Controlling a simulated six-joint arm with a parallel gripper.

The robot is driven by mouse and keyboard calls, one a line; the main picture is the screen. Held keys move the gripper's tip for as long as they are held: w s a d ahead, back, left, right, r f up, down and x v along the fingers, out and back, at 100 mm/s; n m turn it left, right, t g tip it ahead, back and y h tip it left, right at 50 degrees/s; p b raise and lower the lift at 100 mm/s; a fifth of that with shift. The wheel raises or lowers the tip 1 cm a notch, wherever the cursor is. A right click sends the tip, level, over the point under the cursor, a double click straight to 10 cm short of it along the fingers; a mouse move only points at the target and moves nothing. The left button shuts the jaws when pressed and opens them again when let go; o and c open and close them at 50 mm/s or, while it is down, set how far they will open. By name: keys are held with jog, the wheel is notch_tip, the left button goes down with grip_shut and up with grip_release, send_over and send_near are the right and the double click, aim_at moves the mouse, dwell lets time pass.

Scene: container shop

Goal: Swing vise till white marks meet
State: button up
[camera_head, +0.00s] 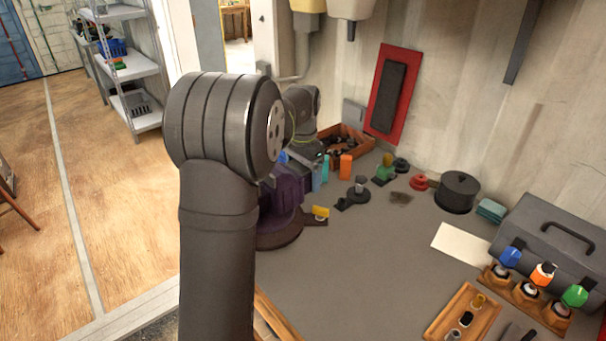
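The vise looks to be the purple body (286,207) on a round dark base (280,238), on the bench left of centre. My large grey arm covers its left side. White marks on it cannot be made out. My gripper cannot be seen; my arm's far link reaches in behind the elbow joint, above and behind the vise, and its end is hidden or too unclear to tell. Whether anything touches the vise cannot be told.
A yellow-topped piece (320,212) sits close right of the vise. Behind are an orange block (346,166) and a crate of parts (345,138). A black pot (457,191), toolbox (548,238) and wooden racks stand right. The bench middle (360,260) is clear.

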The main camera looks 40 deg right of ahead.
jog(key=c, duration=1.2)
jog(key=shift+w, duration=0.15)
jog(key=shift+o, duration=0.3)
jog(key=shift+w+a+n, duration=0.1)
jog(key=shift+w+n, duration=0.65)
jog(key=shift+n, duration=0.05)
jog(key=w+n, duration=0.1)
jog(key=w+a+n, duration=0.1)
jog(key=w+n, duration=0.1)
jog(key=shift+w, duration=0.2)
jog(key=shift+w+a+n, duration=0.3)
jog(key=shift+w+n, duration=0.2)
jog(key=shift+n, duration=0.1)
jog(key=shift+w+a+n, duration=0.25)
jog(key=shift+w+n, duration=0.25)
jog(key=shift+n, duration=0.1)
jog(key=shift+w+a+n, duration=0.7)
jog(key=shift+w+n, duration=0.1)
jog(key=shift+n, duration=0.2)
